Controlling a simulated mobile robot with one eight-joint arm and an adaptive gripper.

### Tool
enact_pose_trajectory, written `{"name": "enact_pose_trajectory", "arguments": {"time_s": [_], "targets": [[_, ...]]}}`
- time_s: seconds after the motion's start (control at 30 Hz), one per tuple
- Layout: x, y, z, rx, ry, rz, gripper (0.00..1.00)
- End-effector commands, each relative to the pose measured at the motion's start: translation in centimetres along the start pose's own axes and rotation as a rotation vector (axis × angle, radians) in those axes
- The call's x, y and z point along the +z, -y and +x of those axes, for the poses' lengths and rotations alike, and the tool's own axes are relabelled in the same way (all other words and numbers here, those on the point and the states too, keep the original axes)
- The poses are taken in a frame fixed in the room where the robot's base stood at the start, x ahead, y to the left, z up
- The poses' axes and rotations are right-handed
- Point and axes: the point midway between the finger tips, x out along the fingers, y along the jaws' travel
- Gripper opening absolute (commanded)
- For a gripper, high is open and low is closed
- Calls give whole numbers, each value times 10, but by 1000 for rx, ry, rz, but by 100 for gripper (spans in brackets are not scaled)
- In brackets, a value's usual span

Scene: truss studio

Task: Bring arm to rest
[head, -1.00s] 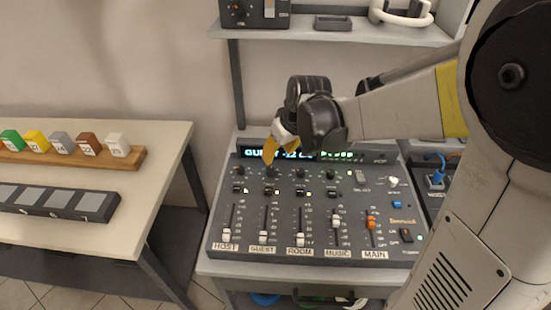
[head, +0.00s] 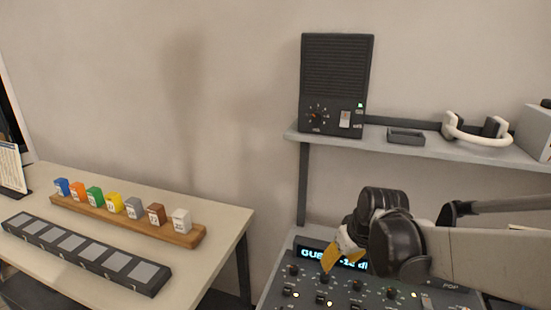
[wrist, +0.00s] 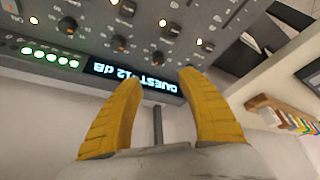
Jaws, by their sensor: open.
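My gripper (head: 343,255) is in front of the mixing console (head: 345,293) in the head view, and its yellow fingertip points down and left. In the wrist view its two yellow fingers (wrist: 160,105) stand apart with nothing between them. The console's lit display (wrist: 133,82) shows upside down beyond the fingertips and reads "GUEST -12 dB". Green lamps (wrist: 50,58) glow beside it. My arm reaches in from the right of the head view. The console's lower part is outside the head view.
A shelf (head: 450,147) above the console bears a dark speaker box (head: 335,85), a small tray (head: 406,138) and white headphones (head: 478,137). The left table (head: 215,214) holds a wooden rack (head: 130,219) of coloured blocks and a dark slotted strip (head: 85,254). Open wall lies between.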

Motion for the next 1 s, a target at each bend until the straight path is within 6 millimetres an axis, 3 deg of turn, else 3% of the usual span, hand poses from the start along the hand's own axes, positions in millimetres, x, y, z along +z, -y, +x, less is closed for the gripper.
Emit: {"name": "enact_pose_trajectory", "arguments": {"time_s": [0.2,0.4,0.63,1.0], "targets": [[43,24,-65,55,-68,82,46],[90,42,-102,97,-145,162,46],[123,51,-114,118,-200,216,46],[127,52,-115,120,-209,224,46]]}}
